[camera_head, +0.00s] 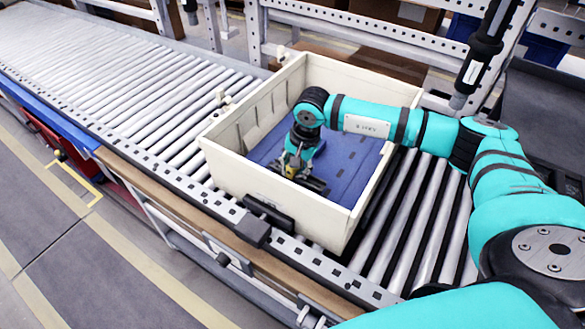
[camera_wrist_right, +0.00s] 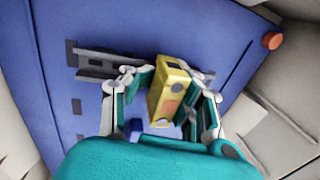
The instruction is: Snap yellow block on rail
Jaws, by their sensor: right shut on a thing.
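The yellow block (camera_wrist_right: 168,92) sits between the fingers of my right gripper (camera_wrist_right: 170,84), which is shut on it. The block has dark and grey patches on its faces and looks tilted in the right wrist view. A grey slotted rail (camera_wrist_right: 95,64) lies on the blue panel (camera_wrist_right: 60,30), beside and partly behind the block. I cannot tell whether block and rail touch. In the head view my right gripper (camera_head: 294,166) reaches down inside the cream crate (camera_head: 270,205), low over the blue panel (camera_head: 345,165). A grey rail end (camera_head: 316,187) shows beside it. My left gripper is not in view.
The crate stands on a roller conveyor (camera_head: 120,75), its walls close around my right gripper. A red-orange knob (camera_wrist_right: 272,40) is near the panel's edge. A black tool (camera_head: 484,48) hangs at upper right. The rollers left of the crate are clear.

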